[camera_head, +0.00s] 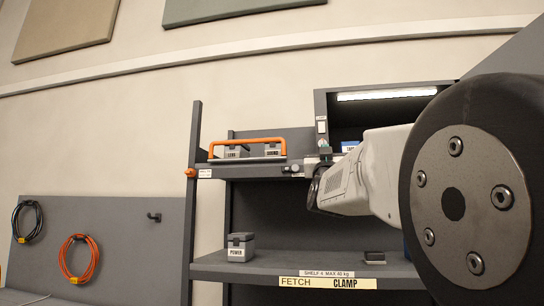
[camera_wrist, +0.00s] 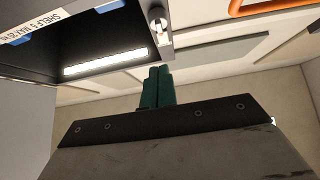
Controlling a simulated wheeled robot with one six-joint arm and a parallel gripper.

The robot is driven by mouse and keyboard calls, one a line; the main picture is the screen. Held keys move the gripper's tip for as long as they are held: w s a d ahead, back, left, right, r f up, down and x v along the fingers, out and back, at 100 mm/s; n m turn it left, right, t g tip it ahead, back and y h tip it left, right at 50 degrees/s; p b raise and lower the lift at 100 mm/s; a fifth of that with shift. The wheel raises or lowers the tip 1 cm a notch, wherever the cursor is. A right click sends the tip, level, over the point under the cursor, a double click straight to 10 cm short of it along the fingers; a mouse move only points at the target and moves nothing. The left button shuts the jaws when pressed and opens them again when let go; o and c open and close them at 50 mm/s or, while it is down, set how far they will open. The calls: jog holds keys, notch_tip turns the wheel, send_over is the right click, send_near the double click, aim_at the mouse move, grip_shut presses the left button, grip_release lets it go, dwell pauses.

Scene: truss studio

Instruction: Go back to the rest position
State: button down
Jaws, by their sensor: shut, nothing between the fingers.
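My gripper (camera_wrist: 158,86) shows in the wrist view as two green fingers pressed together, with nothing between them. It points up toward the ceiling, beside the lit shelf compartment. In the head view my white arm reaches in from the right, in front of the shelf unit, and largely hides the gripper's end. No object is held.
The dark shelf unit has a lower shelf (camera_head: 210,266) with a grey POWER box (camera_head: 241,247). Above it, an orange-handled tray (camera_head: 226,158) holds small boxes. A light strip (camera_head: 387,94) lights the right compartment. Coiled cables (camera_head: 78,258) hang at left.

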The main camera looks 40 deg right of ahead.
dwell(0.3)
jog(key=w+a+f+n+g+y, duration=0.1)
jog(key=w+f+n+y, duration=0.3)
jog(key=f, duration=0.6)
jog(key=w+a+f+m+g+y, duration=0.1)
jog(key=w+a+f+y, duration=0.1)
jog(key=f+y, duration=0.6)
jog(key=a+f+n+g+y, duration=0.1)
jog(key=a+f, duration=0.2)
jog(key=f, duration=0.3)
jog(key=a+f+g+y, duration=0.2)
jog(key=a+f, duration=0.2)
jog(key=f, duration=0.2)
jog(key=s+a+f+n+g+y, duration=0.2)
jog(key=s+a+f+g+y, duration=0.25)
jog(key=s+a+f, duration=0.6)
jog(key=s+a+f+n+g, duration=0.2)
jog(key=s+a+f, duration=0.3)
jog(key=s+a, duration=0.2)
jog(key=s+a+f+n+g+y, duration=0.1)
jog(key=s+a+f+n+g, duration=0.1)
jog(key=s+a+f, duration=0.3)
jog(key=s+a+g, duration=0.1)
jog(key=s+a, duration=0.1)
jog(key=a, duration=0.1)
jog(key=shift+f+n, duration=0.3)
jog(key=shift+f, duration=0.05)
jog(key=shift+y, duration=0.25)
